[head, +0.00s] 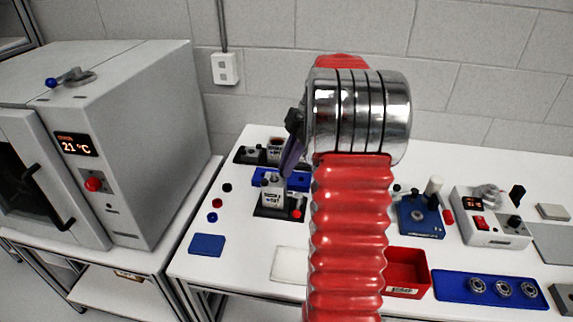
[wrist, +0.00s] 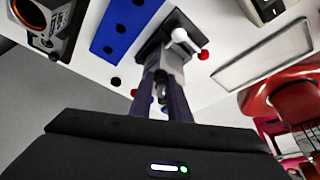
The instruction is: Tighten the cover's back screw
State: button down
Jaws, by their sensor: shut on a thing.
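The servo encoder unit (head: 271,193) is a grey-white box with a small printed label, on a dark base on the table. In the wrist view the pale unit (wrist: 175,60) is beyond the fingertips, with a white round knob (wrist: 180,35) beside it. My gripper (head: 284,172) reaches down to the unit's top from behind my red arm. In the wrist view its two dark fingers (wrist: 163,80) are close together at the unit. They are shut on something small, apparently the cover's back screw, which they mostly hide.
A blue rack (head: 262,178) stands just behind the unit. A red button (head: 298,213) sits at its right. A red bin (head: 408,268), a blue tray with several bearings (head: 450,287) and a bench instrument (head: 490,225) are to the right. A grey oven (head: 140,150) stands at left.

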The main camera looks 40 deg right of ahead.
jog(key=m, duration=0.2)
jog(key=m+t+h, duration=0.1)
jog(key=m, duration=0.1)
jog(key=m+t, duration=0.1)
jog(key=m, duration=0.1)
jog(key=shift+s+a+m+h, duration=0.2)
jog(key=shift+s+m+h, duration=0.1)
jog(key=shift+h, duration=0.1)
jog(key=c, duration=1.6)
grip_release()
jog(key=shift+c, duration=0.2)
jog(key=v, duration=1.3)
jog(key=shift+s+d+r, duration=0.15)
jog(key=shift+r, duration=0.2)
